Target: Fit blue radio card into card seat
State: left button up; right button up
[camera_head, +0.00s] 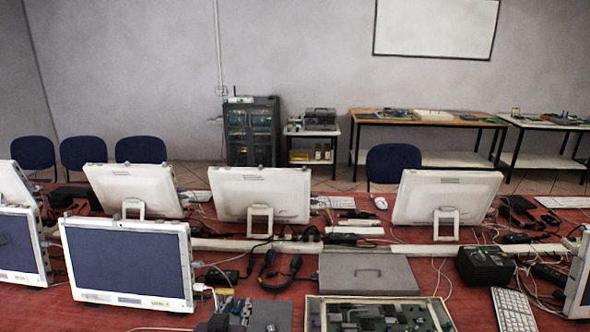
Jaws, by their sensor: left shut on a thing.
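A dark shape at the bottom edge, left of centre, looks like my left gripper (217,322). It is small and partly cut off by the frame. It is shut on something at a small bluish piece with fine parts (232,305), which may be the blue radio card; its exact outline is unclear. To the right, an open pale-rimmed case (311,314) holds green circuit boards and dark modules. I cannot make out which part in it is the card seat. The case's near side is cut off by the frame. My right gripper is not in view.
A grey flat box with a handle (368,273) lies behind the open case. White monitors (125,262) stand around on the red table. Loose cables (281,272), a black box (485,266) and a keyboard (513,310) crowd the surface.

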pick_arm(q)
jog(key=s+a+f+m+h+b, duration=0.2)
jog(key=s+a+f+m+h, duration=0.15)
jog(key=s+a, duration=0.3)
jog(key=s+d+r+m+g+h, duration=0.1)
jog(key=s+r+m+g+h, duration=0.2)
jog(key=s, duration=0.3)
jog(key=s+r+m+g+h+b, duration=0.1)
jog(key=s+r+m+g+h, duration=0.2)
jog(key=s, duration=0.3)
jog(key=shift+d+r+m+h, duration=0.35)
jog(key=shift+r+m+h, duration=0.2)
jog(key=shift+r, duration=0.3)
jog(key=shift+c, duration=0.3)
